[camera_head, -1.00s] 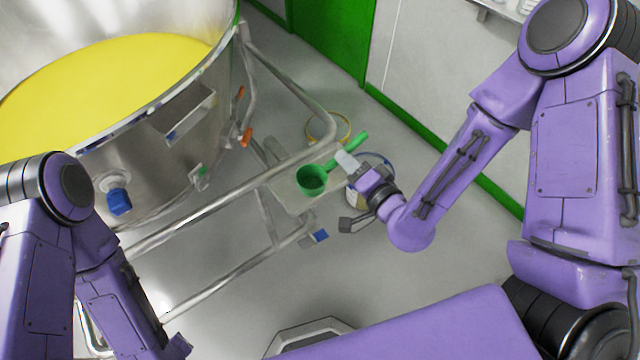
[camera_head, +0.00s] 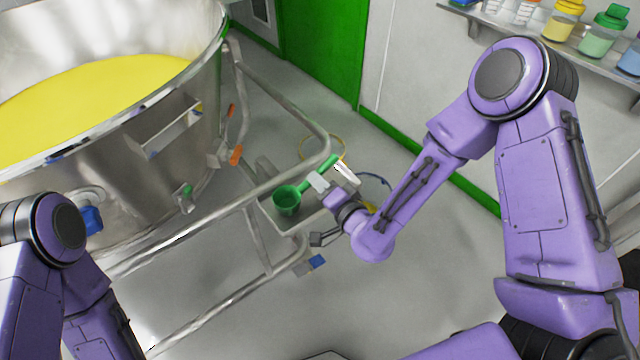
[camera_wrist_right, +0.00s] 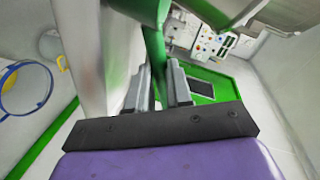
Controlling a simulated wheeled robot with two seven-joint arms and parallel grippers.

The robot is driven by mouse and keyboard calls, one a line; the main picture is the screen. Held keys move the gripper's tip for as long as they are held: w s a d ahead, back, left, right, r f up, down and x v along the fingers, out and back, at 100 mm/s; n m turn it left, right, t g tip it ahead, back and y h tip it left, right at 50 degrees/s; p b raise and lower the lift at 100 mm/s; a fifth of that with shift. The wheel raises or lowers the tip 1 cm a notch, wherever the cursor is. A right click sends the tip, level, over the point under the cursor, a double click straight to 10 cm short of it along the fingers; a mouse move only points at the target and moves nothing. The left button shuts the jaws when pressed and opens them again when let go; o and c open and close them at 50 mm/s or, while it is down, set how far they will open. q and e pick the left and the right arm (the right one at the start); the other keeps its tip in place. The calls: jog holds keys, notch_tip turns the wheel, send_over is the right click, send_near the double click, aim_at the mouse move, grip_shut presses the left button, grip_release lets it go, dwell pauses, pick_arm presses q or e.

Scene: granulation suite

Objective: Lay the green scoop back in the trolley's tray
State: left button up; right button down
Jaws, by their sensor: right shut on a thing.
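The green scoop (camera_head: 287,200) shows in the head view with its round cup at the left and its handle rising to the right. My right gripper (camera_head: 332,178) is shut on the handle, which also shows between the fingers in the right wrist view (camera_wrist_right: 154,65). The trolley's tray (camera_head: 291,223) is a small grey metal shelf on the tubular frame. The cup appears over the tray; I cannot tell whether it touches. The gripper is at the tray's right side. My left arm shows at the lower left, with its gripper out of view.
A large steel vessel (camera_head: 160,150) with yellow contents fills the left. Its tubular rail (camera_head: 215,212) runs close to the tray. Yellow and blue hoops are behind my right gripper. A wall shelf (camera_head: 540,38) with jars is at the upper right. Floor in front is clear.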

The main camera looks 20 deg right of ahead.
jog(key=c, duration=1.4)
grip_release()
jog(key=shift+f, duration=0.15)
jog(key=shift+c, duration=0.2)
jog(key=o, duration=0.4)
jog(key=shift+r, duration=0.2)
jog(key=p+v, duration=0.5)
jog(key=v, duration=0.7)
jog(key=s+d+f+n+g+h, duration=0.1)
jog(key=s+d+f+g+h, duration=0.2)
jog(key=s+d+f+g, duration=0.3)
jog(key=s+d+f+n+g+h, duration=0.2)
jog(key=s+d+f+g+h, duration=0.2)
jog(key=s+f, duration=0.8)
jog(key=d+f+g, duration=0.1)
jog(key=d+g, duration=0.1)
jog(key=shift+d, duration=0.25)
